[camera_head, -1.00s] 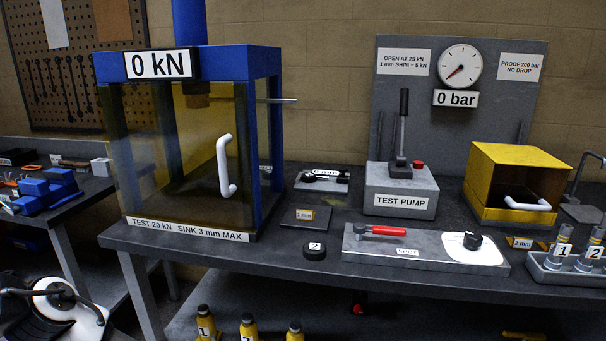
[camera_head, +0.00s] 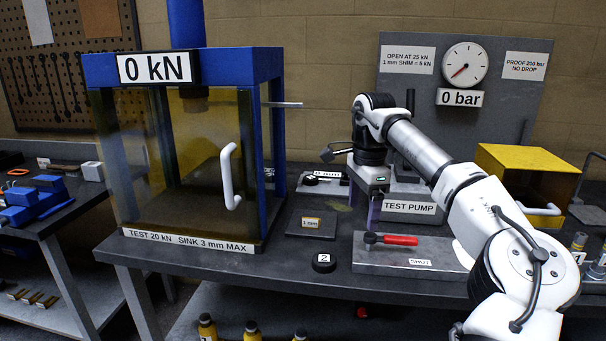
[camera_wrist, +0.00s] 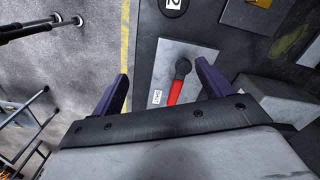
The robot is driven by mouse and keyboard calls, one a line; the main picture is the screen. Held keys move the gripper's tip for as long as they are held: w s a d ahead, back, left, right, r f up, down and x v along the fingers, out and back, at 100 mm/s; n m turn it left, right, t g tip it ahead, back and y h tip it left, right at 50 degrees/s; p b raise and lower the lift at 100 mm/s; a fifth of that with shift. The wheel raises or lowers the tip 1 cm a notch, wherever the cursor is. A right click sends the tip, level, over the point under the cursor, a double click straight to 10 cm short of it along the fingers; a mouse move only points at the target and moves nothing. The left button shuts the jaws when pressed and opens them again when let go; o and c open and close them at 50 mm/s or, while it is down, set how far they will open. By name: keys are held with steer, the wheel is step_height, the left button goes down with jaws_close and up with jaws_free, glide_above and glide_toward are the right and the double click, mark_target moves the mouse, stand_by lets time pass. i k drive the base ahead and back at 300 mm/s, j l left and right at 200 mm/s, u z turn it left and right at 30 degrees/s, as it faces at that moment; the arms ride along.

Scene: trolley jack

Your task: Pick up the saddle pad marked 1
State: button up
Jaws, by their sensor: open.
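No pad with a readable 1 shows in these frames. A black round pad marked 2 (camera_head: 324,262) lies on the bench in front of the 1 mm shim plate, and its edge shows at the top of the wrist view (camera_wrist: 173,6). A small black disc (camera_head: 311,180) sits at the back by a labelled holder; I cannot read a mark on it. My gripper (camera_wrist: 163,72) is open and empty, pointing down above the bench near the red-handled valve plate (camera_wrist: 195,58). In the head view its fingers show in front of the test pump.
The blue press (camera_head: 183,66) with its closed tinted door stands left, reading 0 kN. The test pump (camera_head: 410,207) stands behind my arm. A yellow box (camera_head: 520,160) is at right. The shim plate (camera_head: 311,224) lies mid-bench. The bench's front edge is close to the valve plate.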

mark_target(309, 180)
steer(key=i+j, duration=0.15)
steer(key=i, duration=0.4)
steer(key=i+j, duration=0.2)
steer(key=i, duration=0.3)
steer(key=i+j, duration=0.15)
steer(key=i, duration=0.4)
